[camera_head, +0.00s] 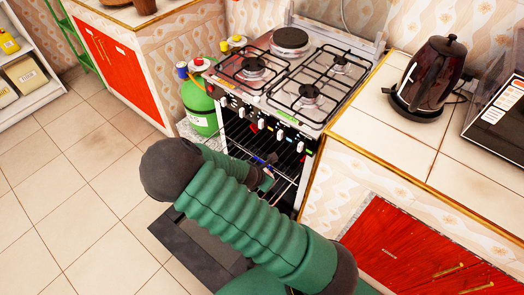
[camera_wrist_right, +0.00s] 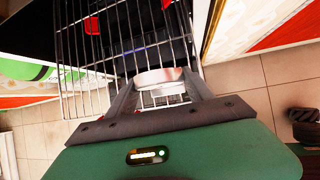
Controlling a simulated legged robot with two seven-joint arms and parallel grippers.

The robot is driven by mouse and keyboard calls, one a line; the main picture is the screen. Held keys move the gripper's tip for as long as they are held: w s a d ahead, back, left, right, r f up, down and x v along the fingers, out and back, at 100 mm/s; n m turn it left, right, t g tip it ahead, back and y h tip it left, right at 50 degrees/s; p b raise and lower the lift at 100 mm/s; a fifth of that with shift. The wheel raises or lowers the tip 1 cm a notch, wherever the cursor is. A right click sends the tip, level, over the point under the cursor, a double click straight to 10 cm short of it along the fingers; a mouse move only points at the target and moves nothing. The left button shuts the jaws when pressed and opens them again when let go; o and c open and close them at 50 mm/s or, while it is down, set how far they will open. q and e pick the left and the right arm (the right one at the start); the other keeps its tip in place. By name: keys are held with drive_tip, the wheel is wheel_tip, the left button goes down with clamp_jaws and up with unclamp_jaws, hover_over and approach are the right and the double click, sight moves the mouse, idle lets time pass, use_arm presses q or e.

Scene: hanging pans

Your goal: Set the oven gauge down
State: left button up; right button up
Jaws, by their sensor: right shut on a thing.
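The oven gauge (camera_wrist_right: 160,77) is a pale, round-edged metal piece between the fingers of my right gripper (camera_wrist_right: 158,92) in the wrist view. The gripper is shut on it. In the head view my right gripper (camera_head: 264,177) is at the front opening of the oven (camera_head: 238,132), at the wire rack (camera_head: 280,188). My forearm hides part of the opening. In the wrist view the rack bars (camera_wrist_right: 75,70) lie beyond and beside the gauge; I cannot tell whether the gauge touches them. My left gripper is not in view.
Stove burners and grates (camera_head: 308,92) are above the oven. A green gas cylinder (camera_head: 200,105) stands left of it. A tiled counter (camera_head: 390,145) with a dark kettle (camera_head: 430,75) is on the right. The floor at left is clear.

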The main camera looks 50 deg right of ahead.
drive_tip(key=w+d, duration=0.2)
drive_tip(key=w, duration=0.2)
drive_tip(key=w+d+f+b, duration=0.1)
drive_tip(key=w+d, duration=0.1)
drive_tip(key=w, duration=0.3)
drive_tip(key=w+d+b, duration=0.1)
drive_tip(key=w+d, duration=0.1)
drive_tip(key=w, duration=0.3)
drive_tip(key=shift+w+d+f, duration=0.1)
drive_tip(key=shift+d+f, duration=0.1)
drive_tip(key=shift+f, duration=0.2)
drive_tip(key=shift+w, duration=0.2)
wheel_tip(320, 180, down, 4)
drive_tip(key=shift+r+b, duration=0.25)
drive_tip(key=shift+b, duration=0.65)
drive_tip(key=shift+c, duration=0.8)
drive_tip(key=o, duration=1.5)
drive_tip(key=shift+o, duration=0.2)
